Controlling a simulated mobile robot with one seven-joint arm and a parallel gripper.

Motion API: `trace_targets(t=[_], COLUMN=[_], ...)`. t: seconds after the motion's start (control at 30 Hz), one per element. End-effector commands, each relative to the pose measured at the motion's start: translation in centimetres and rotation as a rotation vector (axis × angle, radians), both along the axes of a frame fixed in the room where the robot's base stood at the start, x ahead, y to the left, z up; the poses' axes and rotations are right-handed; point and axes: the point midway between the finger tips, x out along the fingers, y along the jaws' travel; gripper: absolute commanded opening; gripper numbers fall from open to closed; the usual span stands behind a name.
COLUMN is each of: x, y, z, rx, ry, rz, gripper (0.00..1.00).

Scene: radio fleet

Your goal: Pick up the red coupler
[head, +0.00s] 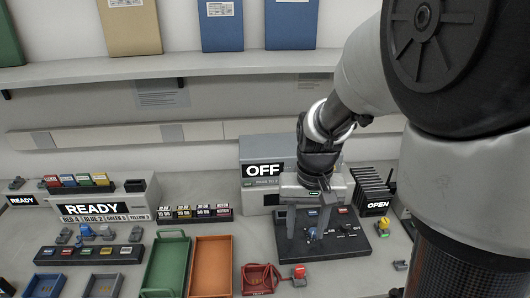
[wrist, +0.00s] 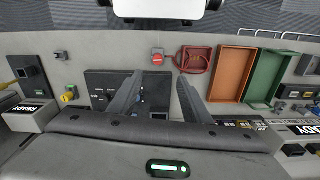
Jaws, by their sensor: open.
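A small red-capped piece (head: 299,271) stands on a grey block at the front of the bench. It fits the red coupler, though I cannot read a name on it. In the wrist view the red-capped piece (wrist: 157,59) lies just beyond the fingertips. My gripper (head: 308,226) is open and empty, pointing down over the black panel (head: 356,245), behind and apart from the red piece. Both fingers of my gripper (wrist: 160,78) show in the wrist view. A small blue part (head: 312,235) on the panel is partly hidden by the fingers.
A red tray with a coiled cable (head: 258,279) sits close to the left of the red piece. Orange (head: 210,266) and green (head: 167,262) trays lie farther left. A yellow piece (head: 383,228) stands right of the panel.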

Motion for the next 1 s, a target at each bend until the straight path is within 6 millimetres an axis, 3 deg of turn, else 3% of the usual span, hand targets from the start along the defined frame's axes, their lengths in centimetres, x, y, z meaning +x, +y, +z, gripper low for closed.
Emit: trace_targets(t=[0.17, 0.6, 0.87, 1.0], x=[0.1, 0.1, 0.3, 0.7], y=[-0.1, -0.1, -0.2, -0.5], z=[-2.3, -11.3, -13.1, -15.2], rx=[-0.006, -0.007, -0.006, -0.007], ry=[0.014, 0.013, 0.009, 0.011], rz=[-0.003, -0.003, -0.003, -0.003], gripper=[0.44, 0.44, 0.44, 0.44])
